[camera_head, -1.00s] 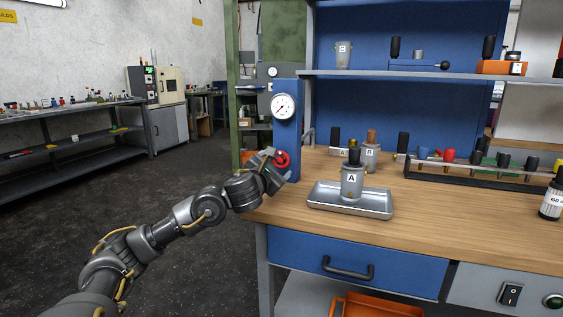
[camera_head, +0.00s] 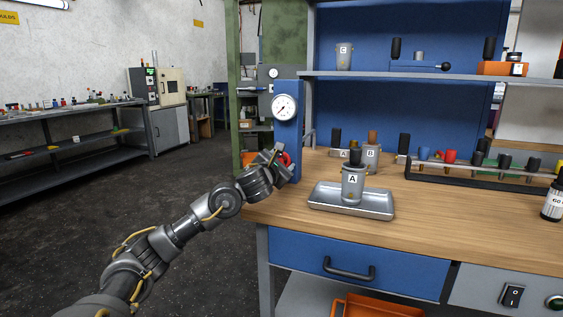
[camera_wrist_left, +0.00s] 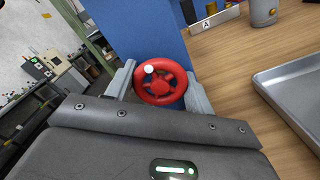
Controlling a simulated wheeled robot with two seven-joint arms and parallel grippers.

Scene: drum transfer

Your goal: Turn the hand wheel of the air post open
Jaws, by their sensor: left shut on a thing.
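The air post (camera_head: 288,137) is a blue column at the left end of the bench, with a round white gauge (camera_head: 284,107) on its face. Its red hand wheel (camera_head: 284,159) is mostly hidden behind my gripper in the head view. In the left wrist view the wheel (camera_wrist_left: 160,82) shows whole, with a white knob near its top left. My left gripper (camera_head: 276,161) is shut on the wheel, one finger on each side of the rim. My right gripper is in neither view.
A metal tray (camera_head: 330,205) with a grey canister marked A (camera_head: 352,184) stands right of the post. Behind are canister B (camera_head: 371,155) and a rack (camera_head: 470,177) with several coloured pieces. The floor left of the bench is clear.

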